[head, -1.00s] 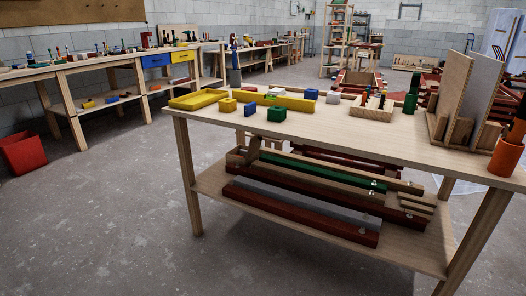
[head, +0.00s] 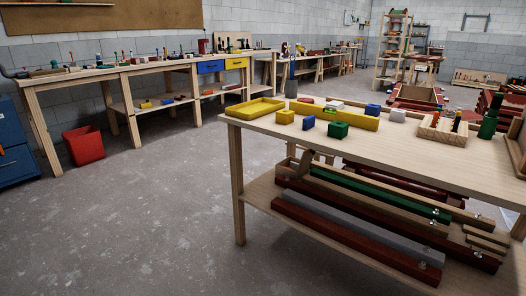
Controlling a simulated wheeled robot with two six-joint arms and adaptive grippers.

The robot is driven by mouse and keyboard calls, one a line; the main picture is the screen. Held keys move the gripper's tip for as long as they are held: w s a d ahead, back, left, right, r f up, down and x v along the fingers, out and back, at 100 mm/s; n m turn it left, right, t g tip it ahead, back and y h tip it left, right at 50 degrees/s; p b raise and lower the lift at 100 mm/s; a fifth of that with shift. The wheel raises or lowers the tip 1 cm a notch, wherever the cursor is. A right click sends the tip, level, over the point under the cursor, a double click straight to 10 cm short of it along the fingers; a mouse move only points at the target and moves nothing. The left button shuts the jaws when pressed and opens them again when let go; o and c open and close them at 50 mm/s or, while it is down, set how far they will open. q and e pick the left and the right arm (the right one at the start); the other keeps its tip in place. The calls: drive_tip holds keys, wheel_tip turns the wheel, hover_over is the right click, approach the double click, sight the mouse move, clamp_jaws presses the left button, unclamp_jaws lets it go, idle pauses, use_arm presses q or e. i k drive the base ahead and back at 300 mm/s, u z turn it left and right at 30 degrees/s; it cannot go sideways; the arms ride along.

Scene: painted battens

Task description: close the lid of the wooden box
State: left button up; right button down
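Neither of my grippers is in view. I cannot make out a wooden box with a lid for certain. A small light wooden holder (head: 440,133) with several upright tools stands on the near workbench (head: 400,160), and no lid shows on it. A reddish wooden crate (head: 417,97) stands on the floor behind the bench, with an open top. It is too far off to tell if it has a lid.
The near bench holds a yellow tray (head: 255,109), small coloured blocks and a green bottle (head: 488,122). Painted battens (head: 340,225) lie on its lower shelf. A red bin (head: 84,146) and a blue cabinet (head: 14,150) stand left. Grey floor (head: 150,220) is clear.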

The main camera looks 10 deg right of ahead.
sight(307, 157)
drive_tip(key=u, duration=0.65)
drive_tip(key=i, duration=2.15)
drive_tip(key=z, duration=0.9)
drive_tip(key=i, duration=0.85)
drive_tip(key=z, duration=0.8)
